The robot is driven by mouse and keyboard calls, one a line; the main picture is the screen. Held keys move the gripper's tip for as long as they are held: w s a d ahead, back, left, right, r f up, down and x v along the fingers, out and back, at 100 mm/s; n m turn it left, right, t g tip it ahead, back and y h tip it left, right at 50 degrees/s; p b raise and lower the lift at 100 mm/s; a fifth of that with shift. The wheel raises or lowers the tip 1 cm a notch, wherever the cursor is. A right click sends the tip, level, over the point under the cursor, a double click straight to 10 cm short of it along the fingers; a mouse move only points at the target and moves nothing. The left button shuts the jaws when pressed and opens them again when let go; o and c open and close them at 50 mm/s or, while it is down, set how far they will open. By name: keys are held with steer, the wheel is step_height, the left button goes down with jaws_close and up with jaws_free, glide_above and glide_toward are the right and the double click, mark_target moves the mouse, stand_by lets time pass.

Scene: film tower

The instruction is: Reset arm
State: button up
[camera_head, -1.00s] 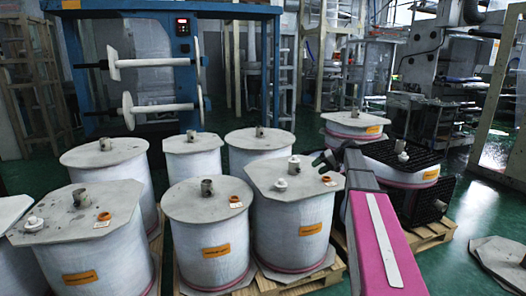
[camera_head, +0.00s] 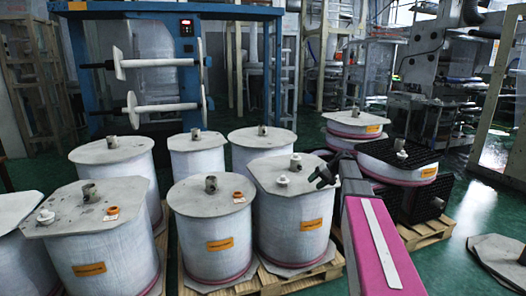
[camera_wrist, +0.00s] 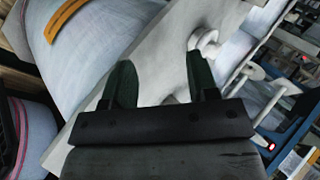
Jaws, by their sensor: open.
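My gripper (camera_head: 324,178) shows at the end of my pink and grey arm in the head view, over the right edge of the front octagonal-lidded drum (camera_head: 293,228). In the wrist view, the two dark fingers of my gripper (camera_wrist: 160,82) are spread apart with nothing between them. Behind them is a pale drum lid (camera_wrist: 150,60) with a white knob (camera_wrist: 206,42) close to the right fingertip. I cannot tell whether the fingers touch the lid.
Several white drums with grey lids stand on wooden pallets (camera_head: 262,285). A blue rack (camera_head: 190,12) with white rollers (camera_head: 160,62) stands behind. A black crate (camera_head: 424,198) is beside my arm.

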steer(key=s+a+f+h, duration=0.2)
steer(key=s+f, duration=0.3)
steer(key=s, duration=0.5)
steer(key=s+a+f+g+h, duration=0.1)
steer(key=s+a+f+h, duration=0.1)
steer(key=s+f, duration=0.4)
steer(key=s+a+f+m+h, duration=0.1)
steer(key=s+f+h, duration=0.3)
steer(key=s, duration=1.1)
step_height(320, 180, down, 2)
steer(key=shift+s+a+f+g+h, duration=0.15)
steer(key=shift+a+g+h, duration=0.15)
steer(key=shift+a, duration=0.45)
